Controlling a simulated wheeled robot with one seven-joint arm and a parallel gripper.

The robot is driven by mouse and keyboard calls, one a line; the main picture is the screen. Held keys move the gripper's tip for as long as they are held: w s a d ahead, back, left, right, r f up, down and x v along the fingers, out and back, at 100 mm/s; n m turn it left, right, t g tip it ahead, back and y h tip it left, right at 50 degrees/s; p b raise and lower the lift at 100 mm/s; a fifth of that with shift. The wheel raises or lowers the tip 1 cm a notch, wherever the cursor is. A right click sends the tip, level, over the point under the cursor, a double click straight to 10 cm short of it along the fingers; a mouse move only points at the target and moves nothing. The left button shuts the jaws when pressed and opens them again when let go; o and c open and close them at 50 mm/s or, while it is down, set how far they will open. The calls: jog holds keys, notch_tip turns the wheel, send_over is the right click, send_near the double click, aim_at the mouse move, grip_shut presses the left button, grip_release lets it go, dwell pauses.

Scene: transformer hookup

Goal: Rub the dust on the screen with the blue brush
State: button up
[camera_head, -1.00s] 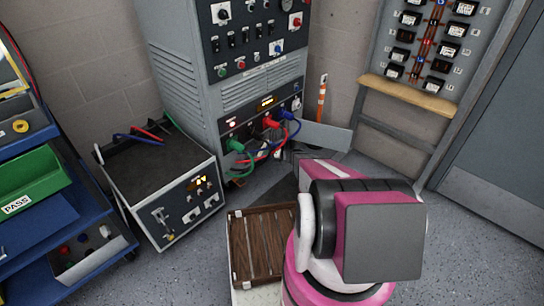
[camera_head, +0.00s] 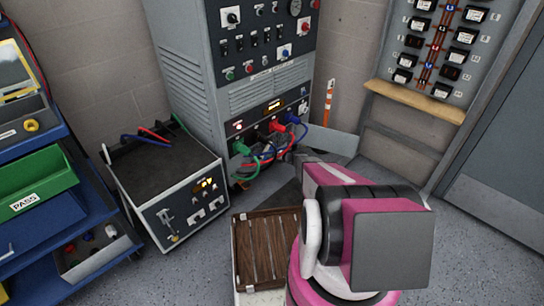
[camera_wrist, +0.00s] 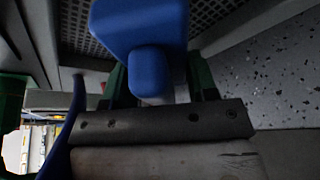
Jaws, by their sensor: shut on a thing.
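My gripper (camera_wrist: 160,88) shows in the wrist view with dark green fingers either side of a blue blocky thing (camera_wrist: 138,25), and it is shut on it. I cannot tell from its shape whether this is the blue brush; no bristles show. In the head view my arm hides most of the gripper, which is low in front of the grey cabinet (camera_head: 190,75). Small lit displays show on the cabinet (camera_head: 274,106) and on the grey box (camera_head: 205,184). I cannot tell which is the dusty screen, and no dust is clear.
Green (camera_head: 240,147), red (camera_head: 276,126) and blue (camera_head: 291,118) plugs with looping cables crowd the cabinet's lower front. A blue cart (camera_head: 40,225) stands at the left, a wooden slatted crate (camera_head: 262,250) at the front. Speckled floor (camera_head: 480,245) is open at the right.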

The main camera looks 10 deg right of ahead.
jog(key=shift+w+a, duration=0.55)
jog(key=shift+w, duration=0.25)
dwell(0.4)
jog(key=shift+w+d, duration=0.1)
jog(key=shift+w+d, duration=0.5)
jog(key=shift+d, duration=0.3)
jog(key=shift+w+d, duration=0.5)
jog(key=shift+d, duration=0.25)
jog(key=shift+w, duration=0.1)
jog(key=shift+a, duration=0.2)
jog(key=shift+s+a, duration=0.55)
jog(key=shift+a, duration=0.3)
jog(key=shift+s+a, duration=0.5)
jog(key=shift+a, duration=0.3)
jog(key=shift+c, duration=0.3)
jog(key=shift+r, duration=0.5)
jog(key=shift+w+d+f, duration=0.1)
jog(key=shift+w+d, duration=0.45)
jog(key=shift+d, duration=0.35)
jog(key=shift+w+d, duration=0.5)
jog(key=shift+d, duration=0.35)
jog(key=shift+w, duration=0.1)
